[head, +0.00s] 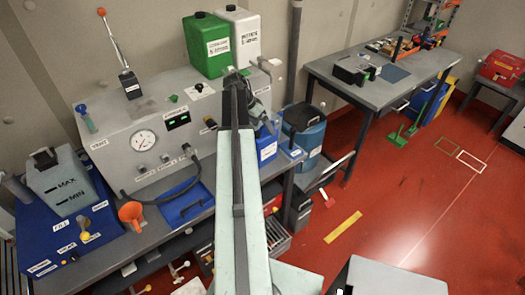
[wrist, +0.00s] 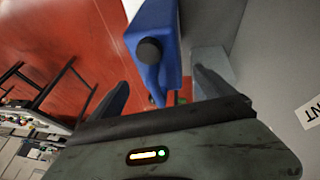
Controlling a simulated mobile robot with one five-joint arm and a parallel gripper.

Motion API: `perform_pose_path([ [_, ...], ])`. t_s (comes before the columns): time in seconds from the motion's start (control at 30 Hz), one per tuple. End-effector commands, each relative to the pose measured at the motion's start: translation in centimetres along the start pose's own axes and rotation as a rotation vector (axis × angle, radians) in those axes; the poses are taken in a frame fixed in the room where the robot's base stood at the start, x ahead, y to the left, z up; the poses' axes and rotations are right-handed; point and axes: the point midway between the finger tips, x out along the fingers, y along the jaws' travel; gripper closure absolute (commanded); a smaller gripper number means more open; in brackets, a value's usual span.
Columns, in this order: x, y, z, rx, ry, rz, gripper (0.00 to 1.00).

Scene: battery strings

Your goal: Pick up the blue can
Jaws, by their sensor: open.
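The blue can (wrist: 155,35) with a dark round cap shows in the wrist view, between the two fingers of my gripper (wrist: 160,80). The fingers are apart, with one on each side of the can. Contact cannot be told. In the head view, a blue can with a white label (head: 267,150) stands at the right end of the workbench, partly hidden by my arm. My gripper (head: 256,100) is above and beside it there, largely hidden behind my arm.
Green (head: 206,45) and white (head: 240,35) cans stand behind, on the grey gauge console (head: 150,120). A blue barrel (head: 306,130) stands right of the bench. Red floor is open at right.

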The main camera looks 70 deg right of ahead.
Motion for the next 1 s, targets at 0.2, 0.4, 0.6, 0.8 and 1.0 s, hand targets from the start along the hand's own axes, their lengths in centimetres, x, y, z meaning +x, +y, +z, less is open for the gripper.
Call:
perform_pose_path([
  [0.2,3.5,-0.3,0.2,0.000,0.000,0.000,0.07],
  [0.4,3.1,-0.2,0.0,-0.001,0.000,0.000,0.10],
  [0.6,3.1,-0.2,0.1,-0.002,0.000,0.000,0.66],
  [0.8,3.1,-0.2,0.0,-0.002,0.002,0.000,0.97],
  [1.0,2.9,-0.1,0.0,-0.003,0.002,0.000,0.97],
])
